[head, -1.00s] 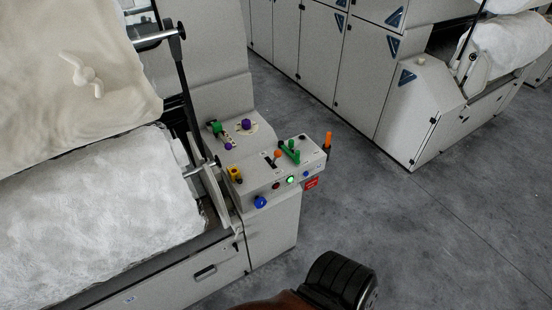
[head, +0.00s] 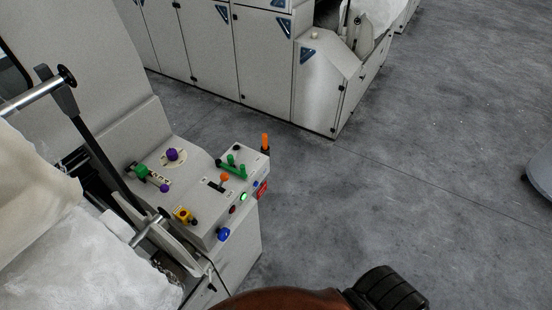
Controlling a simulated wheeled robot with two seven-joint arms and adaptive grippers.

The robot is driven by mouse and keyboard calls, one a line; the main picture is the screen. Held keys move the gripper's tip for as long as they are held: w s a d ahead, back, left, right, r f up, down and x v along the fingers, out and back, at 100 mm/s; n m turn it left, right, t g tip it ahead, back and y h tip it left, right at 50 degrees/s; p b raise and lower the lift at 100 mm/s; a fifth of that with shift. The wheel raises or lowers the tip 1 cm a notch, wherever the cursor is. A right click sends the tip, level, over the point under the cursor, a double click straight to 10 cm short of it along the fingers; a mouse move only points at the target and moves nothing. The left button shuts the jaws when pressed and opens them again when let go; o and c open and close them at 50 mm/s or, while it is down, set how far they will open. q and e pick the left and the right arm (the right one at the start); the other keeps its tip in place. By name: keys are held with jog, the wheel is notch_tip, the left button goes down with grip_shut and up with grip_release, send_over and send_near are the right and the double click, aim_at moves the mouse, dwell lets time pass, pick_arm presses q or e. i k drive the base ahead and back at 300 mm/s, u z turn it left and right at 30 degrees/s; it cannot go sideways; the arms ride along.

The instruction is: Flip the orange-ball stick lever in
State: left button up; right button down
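The orange-ball stick lever (head: 224,178) stands in a dark slot on top of the grey control panel (head: 206,204), left of centre in the head view. Its ball is small, and its exact tilt is hard to tell. Neither of my grippers shows. Only a brown and black part of my own arm shows at the bottom edge, apart from the panel.
Around the lever are green levers (head: 231,163), an upright orange handle (head: 265,142), a yellow control (head: 184,215), a blue knob (head: 223,234) and a lit green button (head: 243,197). Purple knob (head: 172,154) stands behind. Grey floor (head: 400,180) to the right is open.

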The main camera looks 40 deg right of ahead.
aim_at(223, 177)
jog(key=z, duration=0.4)
jog(key=i, duration=0.35)
jog(key=u, duration=2)
